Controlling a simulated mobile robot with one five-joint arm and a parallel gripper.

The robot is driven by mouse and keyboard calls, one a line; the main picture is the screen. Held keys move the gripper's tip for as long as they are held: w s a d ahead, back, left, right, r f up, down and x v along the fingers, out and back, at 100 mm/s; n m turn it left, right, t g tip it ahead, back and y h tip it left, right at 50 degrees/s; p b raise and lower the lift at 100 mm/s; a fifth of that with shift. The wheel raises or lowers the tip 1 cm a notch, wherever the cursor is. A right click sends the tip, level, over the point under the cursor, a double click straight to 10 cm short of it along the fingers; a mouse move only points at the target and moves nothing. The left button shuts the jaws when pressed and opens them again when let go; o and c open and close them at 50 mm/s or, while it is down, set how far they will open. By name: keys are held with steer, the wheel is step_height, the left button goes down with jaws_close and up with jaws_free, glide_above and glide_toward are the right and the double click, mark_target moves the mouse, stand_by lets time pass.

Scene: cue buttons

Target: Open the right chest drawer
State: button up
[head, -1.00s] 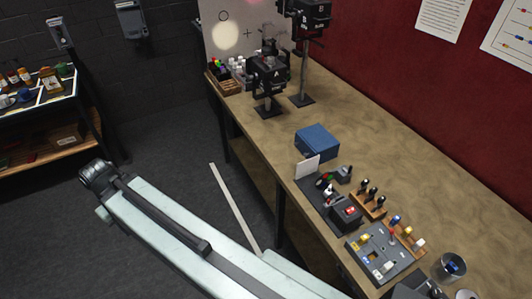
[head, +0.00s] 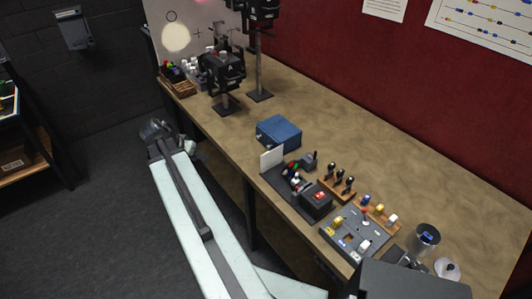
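No chest drawer can be clearly made out. A dark grey box (head: 415,280) is cut off by the bottom edge at the lower right, and only its top and upper part show. I cannot tell whether it is the chest. My pale arm runs up from the bottom to a dark joint at the left of the bench. No gripper fingers can be made out, so my gripper is not in view.
The long workbench (head: 400,150) holds a blue box (head: 279,132), a switch panel (head: 354,235), a small black box with a red button (head: 317,204), a metal cup (head: 424,239) and black stands (head: 222,78). Dark floor (head: 90,210) lies open to the left.

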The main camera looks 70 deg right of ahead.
mark_target(268, 147)
steer(key=s+d+m+g+h+b, duration=0.1)
steer(key=s+d+m+g+b, duration=0.15)
steer(key=s+d+m, duration=0.9)
steer(key=s+d+f+n+b, duration=0.1)
steer(key=s+d, duration=0.1)
steer(key=s+d+f+n+b, duration=0.2)
steer(key=s+d, duration=0.1)
steer(key=s+d+f+n+b, duration=0.1)
steer(key=s+d+f, duration=0.1)
steer(key=s+d, duration=0.1)
steer(key=shift+d+g+b, duration=0.15)
steer(key=shift+g+b, duration=0.1)
steer(key=shift+b, duration=0.15)
steer(key=shift+r, duration=0.15)
jaws_close()
